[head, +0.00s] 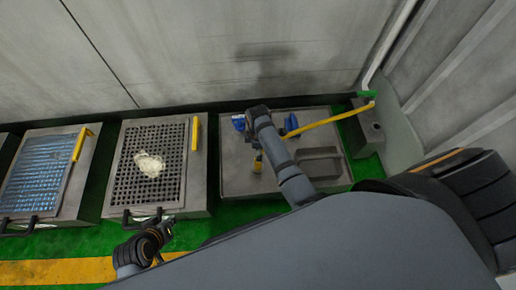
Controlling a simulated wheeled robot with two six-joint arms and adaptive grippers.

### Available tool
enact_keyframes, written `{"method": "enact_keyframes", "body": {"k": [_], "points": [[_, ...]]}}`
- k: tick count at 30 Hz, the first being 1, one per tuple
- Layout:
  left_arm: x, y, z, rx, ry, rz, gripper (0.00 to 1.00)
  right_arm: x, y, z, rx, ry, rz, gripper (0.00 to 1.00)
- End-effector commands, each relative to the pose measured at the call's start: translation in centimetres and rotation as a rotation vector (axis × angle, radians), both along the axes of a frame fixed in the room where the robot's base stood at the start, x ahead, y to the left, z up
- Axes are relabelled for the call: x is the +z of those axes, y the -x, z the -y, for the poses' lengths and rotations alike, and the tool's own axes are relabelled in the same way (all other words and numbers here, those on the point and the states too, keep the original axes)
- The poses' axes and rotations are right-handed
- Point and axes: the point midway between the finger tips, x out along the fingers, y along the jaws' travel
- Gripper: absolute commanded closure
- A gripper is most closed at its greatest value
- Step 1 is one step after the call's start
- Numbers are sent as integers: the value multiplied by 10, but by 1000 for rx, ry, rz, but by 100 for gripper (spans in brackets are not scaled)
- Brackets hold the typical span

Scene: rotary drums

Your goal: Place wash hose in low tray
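A yellow hose (328,123) runs from the grey post at the right onto a grey metal station. Its left end lies near a blue part (291,122) behind my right arm. A low grey tray (319,154) sits at the right of that station. My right gripper (258,163) points down over the station's left part, left of the tray; a small yellow piece shows there, and I cannot tell whether the fingers hold it. My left gripper (164,241) is low at the left, in front of the middle grate; its fingers look apart and empty.
Two grated boxes stand left of the station, one with a blue grate (37,184) and one with a dark grate (129,183) bearing a pale lump (149,164). Both have yellow handles. A grey wall (200,50) closes the back. Green floor and a yellow stripe (60,271) lie in front.

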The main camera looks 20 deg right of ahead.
Motion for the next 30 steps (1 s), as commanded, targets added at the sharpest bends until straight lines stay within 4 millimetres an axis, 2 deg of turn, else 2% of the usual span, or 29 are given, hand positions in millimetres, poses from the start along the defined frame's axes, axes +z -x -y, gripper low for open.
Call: {"method": "enact_keyframes", "body": {"k": [5, 8, 11, 14, 15, 18, 21, 24, 30], "points": [[-2, 4, 0, -2, 1, -19, 100, 1, 0, 0, -1, 0, 0, 48], [-2, 4, 0, -2, 0, -18, 100, -5, 12, 5, -73, -6, 19, 48], [-2, 4, 0, -2, 0, -18, 100, -16, 47, 20, -306, -35, 88, 48], [-2, 4, 0, -1, 0, -17, 100, -12, 89, 34, -615, -105, 185, 48], [-2, 4, 0, -1, 0, -17, 100, -6, 105, 37, -732, -142, 219, 48], [-2, 4, 0, -1, 0, -17, 100, 18, 135, 39, -978, -247, 276, 48], [-2, 4, 0, -1, 0, -17, 100, 40, 153, 37, -1142, -338, 299, 48], [-2, 4, 0, -1, 0, -17, 100, 52, 160, 34, -1221, -385, 304, 48], [-2, 4, 0, -1, 0, -17, 100, 54, 161, 34, -1237, -395, 305, 48]]}}
